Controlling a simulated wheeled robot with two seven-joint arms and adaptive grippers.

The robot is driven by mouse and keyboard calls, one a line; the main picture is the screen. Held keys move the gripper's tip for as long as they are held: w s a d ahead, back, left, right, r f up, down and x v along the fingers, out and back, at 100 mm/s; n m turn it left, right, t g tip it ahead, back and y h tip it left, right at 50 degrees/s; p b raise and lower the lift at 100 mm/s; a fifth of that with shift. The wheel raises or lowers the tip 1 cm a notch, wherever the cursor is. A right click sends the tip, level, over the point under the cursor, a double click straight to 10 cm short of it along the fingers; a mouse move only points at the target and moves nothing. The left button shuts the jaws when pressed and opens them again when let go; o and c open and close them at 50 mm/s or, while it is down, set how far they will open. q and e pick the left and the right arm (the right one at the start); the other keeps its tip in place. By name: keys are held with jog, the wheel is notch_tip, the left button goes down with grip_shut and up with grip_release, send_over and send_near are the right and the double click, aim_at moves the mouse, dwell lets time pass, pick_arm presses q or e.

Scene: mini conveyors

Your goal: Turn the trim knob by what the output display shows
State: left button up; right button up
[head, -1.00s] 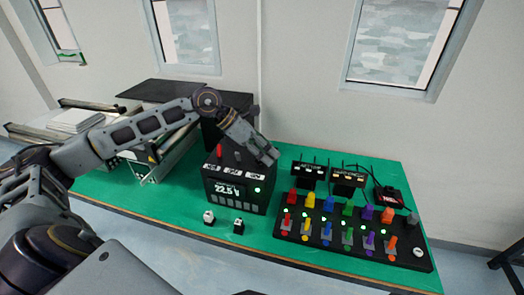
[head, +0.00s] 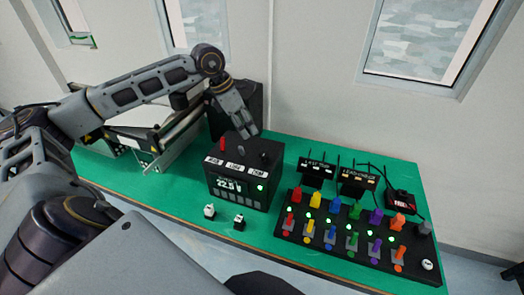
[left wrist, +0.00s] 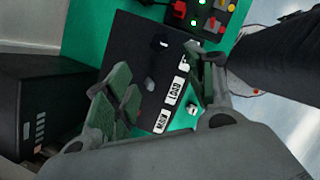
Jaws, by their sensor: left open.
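The black supply box (head: 240,200) stands on the green table, its front display (head: 228,185) lit and reading about 22.5. White labels run along the top front edge; the wrist view shows MAIN and LOAD, with the third partly hidden. A red lever (head: 222,144) stands upright at the top's left, and a small dark knob (head: 265,155) sits at its right, behind the third label. My left gripper (head: 248,132) is open, pointing down above the box top. In the left wrist view its fingers (left wrist: 160,88) stand apart over the box top, with a dark knob (left wrist: 150,84) between them. My right gripper is out of view.
A black panel (head: 350,243) with several coloured levers and green lights lies to the right. Small black units (head: 318,170) with cables stand behind it. A conveyor (head: 165,140) is at the left.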

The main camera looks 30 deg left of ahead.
aim_at(264, 154)
pick_arm(q)
jog(key=shift+p+x, duration=1.65)
jog(key=shift+x, duration=5.3)
jog(key=shift+d, duration=0.1)
jog(key=shift+c, duration=0.4)
jog(key=c, duration=1)
